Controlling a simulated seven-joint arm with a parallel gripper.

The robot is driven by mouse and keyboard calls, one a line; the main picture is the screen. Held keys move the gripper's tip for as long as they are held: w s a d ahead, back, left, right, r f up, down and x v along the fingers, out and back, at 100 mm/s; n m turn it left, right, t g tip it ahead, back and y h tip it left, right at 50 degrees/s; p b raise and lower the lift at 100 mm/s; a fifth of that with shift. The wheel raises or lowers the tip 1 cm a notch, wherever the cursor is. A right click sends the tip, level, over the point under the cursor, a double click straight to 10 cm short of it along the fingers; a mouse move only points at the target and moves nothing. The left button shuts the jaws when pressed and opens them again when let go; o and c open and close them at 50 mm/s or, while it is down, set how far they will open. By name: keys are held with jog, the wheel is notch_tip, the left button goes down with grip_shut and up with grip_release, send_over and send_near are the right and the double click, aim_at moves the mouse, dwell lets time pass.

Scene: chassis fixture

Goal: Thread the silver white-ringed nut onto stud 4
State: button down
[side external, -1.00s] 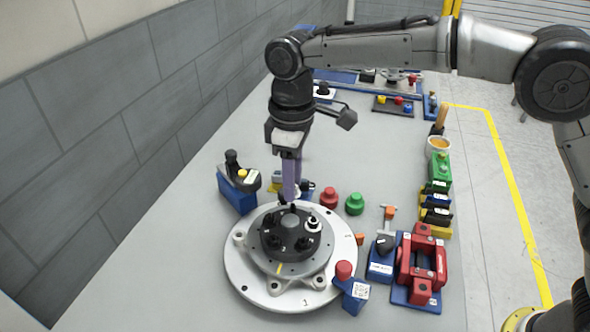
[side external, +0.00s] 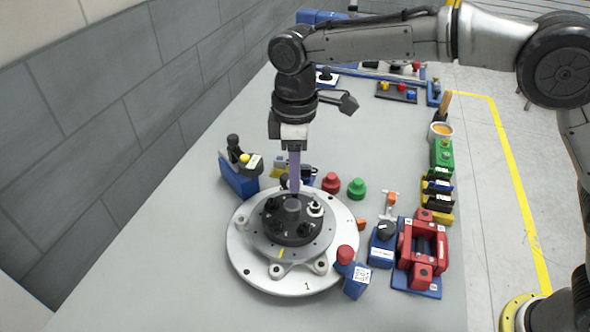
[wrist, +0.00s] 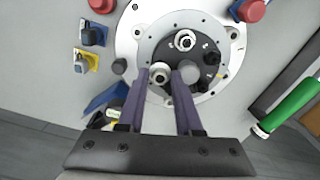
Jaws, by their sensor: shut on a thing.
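My gripper (wrist: 161,73) has two purple fingers closed on a silver nut with a white ring (wrist: 160,72). The gripper (side external: 294,190) points straight down over the far side of the black hub (side external: 290,232), where the fingers and hub hide the held nut in the side view. In the wrist view the hub (wrist: 205,50) carries several dark studs and a grey centre knob (wrist: 190,73) close beside the right finger. A second pale-ringed nut (wrist: 185,40) sits on the hub; it also shows in the side view (side external: 315,209). I cannot tell whether the held nut touches a stud.
The hub sits on a round white plate (side external: 255,275). Close by are red (side external: 332,182) and green (side external: 357,187) knobs, a blue block with a black lever (side external: 239,178), and a red clamp fixture (side external: 423,250). The table's left side is clear.

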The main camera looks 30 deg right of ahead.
dwell(0.3)
jog(key=shift+n, duration=1.9)
jog(key=n, duration=0.3)
jog(key=shift+n, duration=1.9)
